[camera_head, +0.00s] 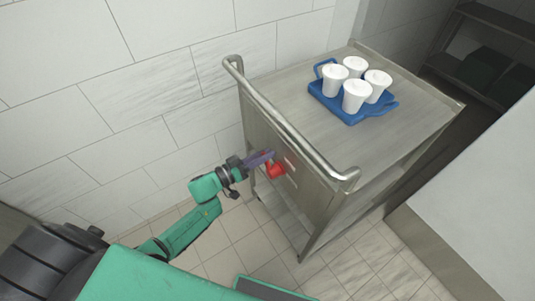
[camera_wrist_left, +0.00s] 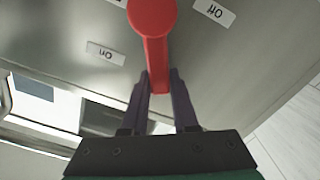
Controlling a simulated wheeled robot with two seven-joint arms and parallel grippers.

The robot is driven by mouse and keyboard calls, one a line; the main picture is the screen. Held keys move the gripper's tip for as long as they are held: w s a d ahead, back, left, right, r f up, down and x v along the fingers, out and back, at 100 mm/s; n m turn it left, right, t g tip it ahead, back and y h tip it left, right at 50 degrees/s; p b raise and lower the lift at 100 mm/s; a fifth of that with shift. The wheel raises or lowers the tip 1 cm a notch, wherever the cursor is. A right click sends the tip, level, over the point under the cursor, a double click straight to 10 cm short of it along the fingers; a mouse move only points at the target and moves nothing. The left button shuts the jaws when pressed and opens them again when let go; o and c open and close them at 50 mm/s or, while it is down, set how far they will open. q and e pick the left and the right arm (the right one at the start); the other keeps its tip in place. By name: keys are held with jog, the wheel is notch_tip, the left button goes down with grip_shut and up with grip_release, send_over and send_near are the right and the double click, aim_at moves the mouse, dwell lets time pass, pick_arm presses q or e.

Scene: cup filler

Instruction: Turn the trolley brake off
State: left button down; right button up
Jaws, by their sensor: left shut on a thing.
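The steel trolley (camera_head: 400,117) stands against the tiled wall with its push bar (camera_head: 290,125) toward me. A red brake lever (camera_head: 276,171) sits on its end panel below the bar. In the left wrist view the lever (camera_wrist_left: 155,50) has a round red end and a straight arm running down between my fingers. An "On" label (camera_wrist_left: 105,53) is left of it and an "Off" label (camera_wrist_left: 214,12) is right of it, both upside down. My left gripper (camera_head: 266,157) is shut on the lever; its fingers (camera_wrist_left: 159,85) lie on either side of it. My right gripper is out of view.
A blue tray (camera_head: 330,100) with several white cups (camera_head: 356,95) stands on the trolley top. A pale counter (camera_head: 480,200) is at the right and dark shelves (camera_head: 485,60) at the back right. Tiled floor (camera_head: 235,240) is clear left of the trolley.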

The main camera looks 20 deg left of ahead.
pick_arm(q)
notch_tip(320, 180, down, 7)
jog(key=w+a+n+b, duration=0.2)
jog(key=n+b, duration=0.2)
jog(key=n, duration=0.8)
jog(key=shift+a+r, duration=0.2)
jog(key=shift+a, duration=0.15)
jog(key=c, duration=0.7)
grip_release()
jog(key=shift+w, duration=0.1)
jog(key=shift+r, duration=0.1)
jog(key=v, duration=1.4)
jog(key=shift+s+a, duration=0.15)
jog(key=shift+s, duration=0.1)
